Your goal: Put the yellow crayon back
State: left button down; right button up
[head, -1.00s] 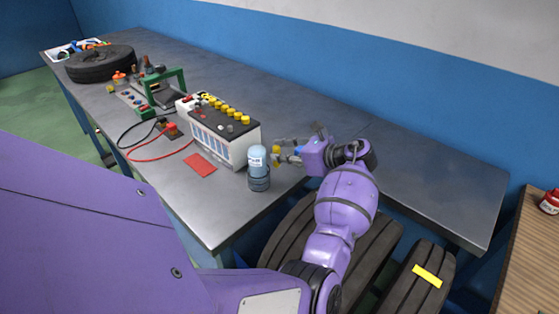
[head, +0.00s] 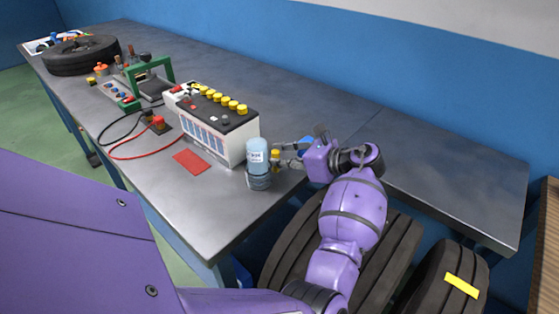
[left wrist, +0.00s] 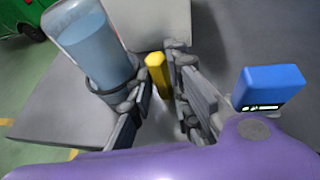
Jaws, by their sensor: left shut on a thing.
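The yellow crayon (left wrist: 158,76) is between the fingers of my left gripper (left wrist: 161,88), which is shut on it. The crayon stands about upright in the left wrist view, and its lower part is hidden by the fingers. In the head view the crayon (head: 275,158) shows at the tips of my left gripper (head: 277,157), close to the right of a blue bottle (head: 257,152). The bottle sits in a dark round holder (head: 259,182) near the bench's front edge. I cannot tell whether the crayon touches the bottle. My right gripper is not in view.
A white battery (head: 222,140) with yellow caps stands left of the bottle on the grey bench (head: 205,215). A red card (head: 189,162) lies before it. Tyres (head: 400,262) stand below. The bench's right part is clear.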

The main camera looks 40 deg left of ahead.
pick_arm(q)
jog(key=shift+w, duration=0.1)
jog(key=shift+w+d, duration=0.1)
jog(key=shift+d, duration=0.15)
jog(key=c, duration=1.9)
grip_release()
jog(key=shift+a+f, duration=0.1)
